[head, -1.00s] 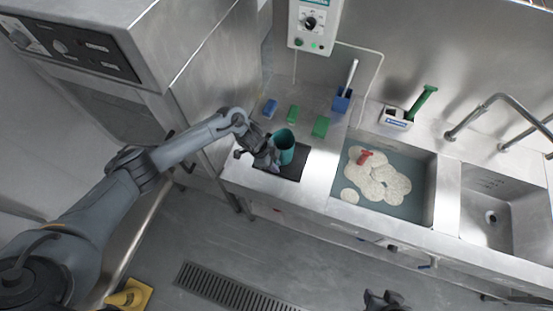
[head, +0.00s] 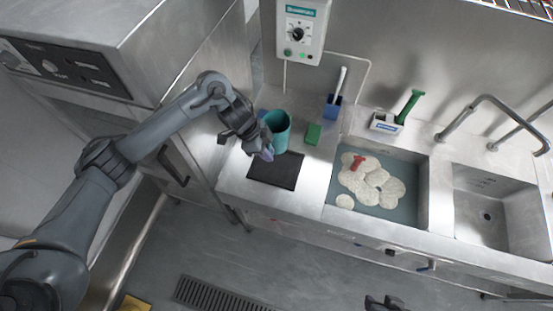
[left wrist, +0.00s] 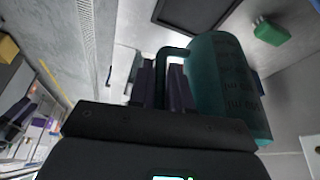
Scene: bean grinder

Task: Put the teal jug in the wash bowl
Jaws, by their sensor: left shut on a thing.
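The teal jug (head: 280,132) is held up over the left part of the counter, beyond the dark mat. My left gripper (head: 262,147) is shut on its handle. The left wrist view shows the fingers of the left gripper (left wrist: 164,82) around the handle, with the jug's body (left wrist: 222,85) to their right. The wash bowl (head: 423,190) is the water-filled basin right of the jug, with white foam and a red item in it. A dark part at the bottom edge looks like my right gripper (head: 384,303); its fingers are unclear.
The dark mat (head: 275,171) is empty. A green block (head: 313,134), a blue holder with a brush (head: 333,106) and a white holder with a green-handled tool (head: 386,123) stand at the back. An empty sink (head: 487,215) with a tap is at the right.

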